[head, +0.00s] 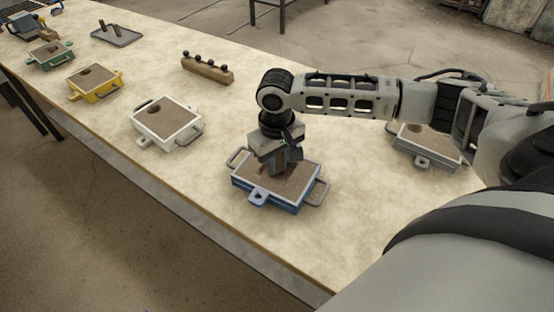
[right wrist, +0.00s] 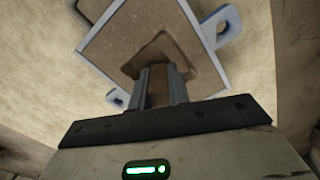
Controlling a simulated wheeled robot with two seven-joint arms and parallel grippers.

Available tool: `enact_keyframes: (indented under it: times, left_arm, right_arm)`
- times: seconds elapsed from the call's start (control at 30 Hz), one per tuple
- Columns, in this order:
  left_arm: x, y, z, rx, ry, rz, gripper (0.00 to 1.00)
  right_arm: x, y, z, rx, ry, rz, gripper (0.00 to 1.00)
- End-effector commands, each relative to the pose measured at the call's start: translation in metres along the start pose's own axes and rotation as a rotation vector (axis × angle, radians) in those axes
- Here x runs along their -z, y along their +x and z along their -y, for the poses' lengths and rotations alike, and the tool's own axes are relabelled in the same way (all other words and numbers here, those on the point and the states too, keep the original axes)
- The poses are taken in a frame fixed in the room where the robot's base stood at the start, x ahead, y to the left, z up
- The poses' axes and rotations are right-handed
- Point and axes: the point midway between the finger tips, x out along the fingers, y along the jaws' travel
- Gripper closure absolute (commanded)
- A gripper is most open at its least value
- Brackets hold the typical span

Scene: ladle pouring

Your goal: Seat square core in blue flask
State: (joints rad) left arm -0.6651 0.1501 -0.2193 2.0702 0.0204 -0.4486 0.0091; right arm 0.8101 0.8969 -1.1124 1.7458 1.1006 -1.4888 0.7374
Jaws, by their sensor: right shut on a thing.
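The blue flask (head: 283,202) stands on the table, filled with brown sand, with a recess in the sand. My right gripper (head: 285,163) points down over it, with its fingertips at the recess. In the right wrist view the gripper (right wrist: 158,85) is shut on a narrow brown piece, the square core (right wrist: 157,90), which is mostly hidden between the fingers. The core is at the recess of the blue flask (right wrist: 236,18); I cannot tell whether it touches the bottom. My left gripper is not in view.
A white flask (head: 149,137), a yellow flask (head: 95,95) and a green flask (head: 52,63) stand to the left. A grey flask (head: 428,157) is partly behind my arm. A wooden rack with dark knobs (head: 207,71) and a grey tray (head: 120,41) lie farther back.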

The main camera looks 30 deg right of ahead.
Motion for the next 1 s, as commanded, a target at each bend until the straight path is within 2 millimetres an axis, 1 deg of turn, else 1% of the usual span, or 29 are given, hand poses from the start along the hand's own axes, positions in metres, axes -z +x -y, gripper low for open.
enact_keyframes:
  times: [0.13, 0.67, 1.0]
  left_arm:
    - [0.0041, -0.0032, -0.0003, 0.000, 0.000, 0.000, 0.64]
    - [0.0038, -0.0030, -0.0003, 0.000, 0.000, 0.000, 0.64]
    - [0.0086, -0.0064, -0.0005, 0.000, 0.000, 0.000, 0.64]
  right_arm:
    - [0.0004, -0.0039, 0.0000, 0.000, 0.000, -0.001, 1.00]
    - [0.0010, -0.0038, -0.0001, 0.001, 0.000, -0.003, 1.00]
    - [0.0003, -0.0049, 0.0001, 0.001, 0.001, -0.003, 1.00]
